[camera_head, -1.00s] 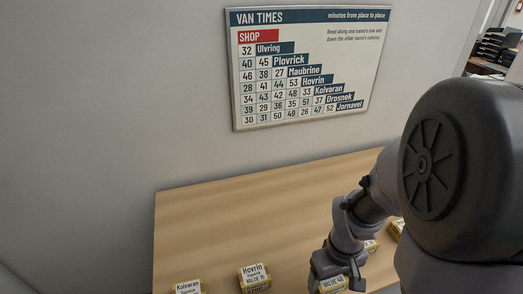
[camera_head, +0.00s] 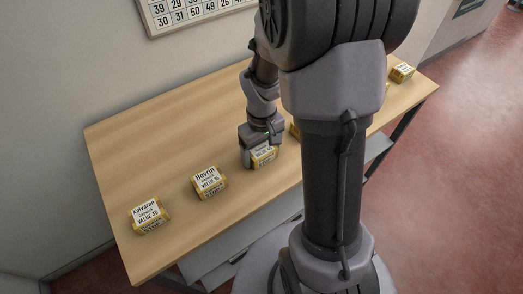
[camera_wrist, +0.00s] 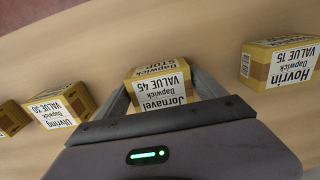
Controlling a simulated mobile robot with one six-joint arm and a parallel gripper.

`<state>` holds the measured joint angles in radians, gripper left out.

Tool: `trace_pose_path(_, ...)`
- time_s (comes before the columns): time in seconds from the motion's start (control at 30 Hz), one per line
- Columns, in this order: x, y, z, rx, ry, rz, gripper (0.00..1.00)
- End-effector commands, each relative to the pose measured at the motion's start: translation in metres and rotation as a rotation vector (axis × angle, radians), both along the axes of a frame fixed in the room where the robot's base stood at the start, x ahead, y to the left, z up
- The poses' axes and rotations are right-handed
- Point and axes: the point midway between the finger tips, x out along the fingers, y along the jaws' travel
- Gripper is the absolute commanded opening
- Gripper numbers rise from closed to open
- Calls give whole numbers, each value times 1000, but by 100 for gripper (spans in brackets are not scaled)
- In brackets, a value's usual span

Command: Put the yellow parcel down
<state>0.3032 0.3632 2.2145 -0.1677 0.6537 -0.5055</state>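The yellow parcel (camera_head: 263,156) has a white label reading Jornavel, value 45, legible in the wrist view (camera_wrist: 160,85). It is at the tabletop in a row with other parcels; I cannot tell whether its underside touches the wood. My gripper (camera_head: 262,146) is over it from above, with one finger close against each side. In the wrist view my gripper's fingers (camera_wrist: 160,88) flank the parcel and look shut on it. In the head view the gripper body hides its upper back part.
The Hovrin parcel (camera_head: 209,182) and Kolvaran parcel (camera_head: 149,214) stand to the left on the wooden table (camera_head: 140,150). The Uvring parcel (camera_wrist: 62,107) is on the other side. Another parcel (camera_head: 402,72) sits at the far right end. The table behind the row is clear.

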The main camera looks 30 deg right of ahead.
Motion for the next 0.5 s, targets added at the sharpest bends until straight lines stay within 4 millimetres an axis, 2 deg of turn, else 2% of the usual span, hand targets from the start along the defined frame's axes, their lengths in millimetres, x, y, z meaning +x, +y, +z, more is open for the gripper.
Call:
trace_pose_path(0.33, 0, 0, 1, 0, 0, 0, 94)
trace_pose_path(0.43, 0, 0, 14, 0, -1, 0, 94)
trace_pose_path(0.5, 1, 0, 33, -1, -3, 0, 94)
